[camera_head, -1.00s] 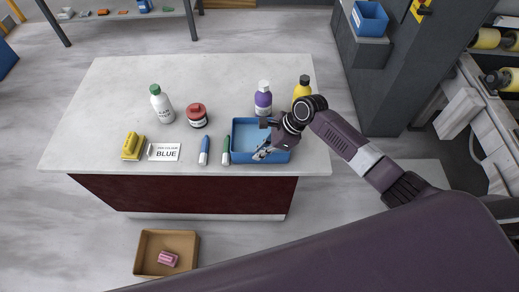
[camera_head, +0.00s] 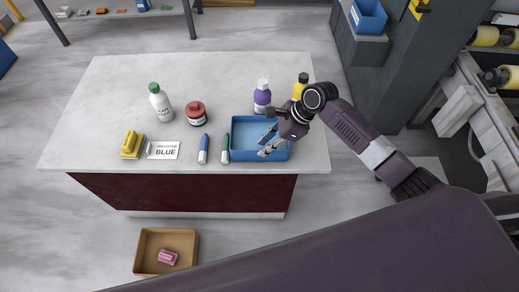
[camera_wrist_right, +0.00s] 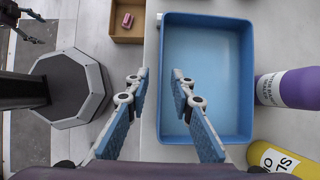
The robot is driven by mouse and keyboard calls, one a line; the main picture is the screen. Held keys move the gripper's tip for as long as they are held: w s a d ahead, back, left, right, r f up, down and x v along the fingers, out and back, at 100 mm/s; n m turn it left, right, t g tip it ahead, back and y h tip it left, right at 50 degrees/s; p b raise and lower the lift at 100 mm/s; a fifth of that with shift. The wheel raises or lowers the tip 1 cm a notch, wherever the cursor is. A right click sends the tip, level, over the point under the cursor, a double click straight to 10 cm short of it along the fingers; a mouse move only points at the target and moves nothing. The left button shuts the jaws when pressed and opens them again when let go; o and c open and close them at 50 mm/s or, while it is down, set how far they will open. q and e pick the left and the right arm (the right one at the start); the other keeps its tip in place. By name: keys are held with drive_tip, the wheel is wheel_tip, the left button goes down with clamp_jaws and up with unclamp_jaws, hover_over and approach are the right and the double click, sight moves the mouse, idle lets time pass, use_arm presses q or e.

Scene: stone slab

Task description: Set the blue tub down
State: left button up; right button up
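The blue tub (camera_head: 238,154) sits upright and empty on the stone slab, at its right front part; it also shows in the right wrist view (camera_wrist_right: 208,60). My right gripper (camera_head: 266,142) is over the tub in the head view. In the right wrist view my right gripper (camera_wrist_right: 154,82) is open with nothing between its pads; one finger overlaps the tub's inside, the other is outside its near wall. A dark gripper, my left one (camera_wrist_right: 38,26), shows small at the top left of the right wrist view, its fingers apart. It is outside the head view.
A purple bottle (camera_head: 262,98) and a yellow bottle (camera_head: 300,88) stand close behind the tub. A label card (camera_head: 163,151), yellow object (camera_head: 132,144), white bottle (camera_head: 161,104) and red-lidded jar (camera_head: 196,114) are farther left. The slab's back is clear.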

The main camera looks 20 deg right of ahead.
drive_tip(key=v, duration=0.8)
drive_tip(key=shift+f, duration=0.1)
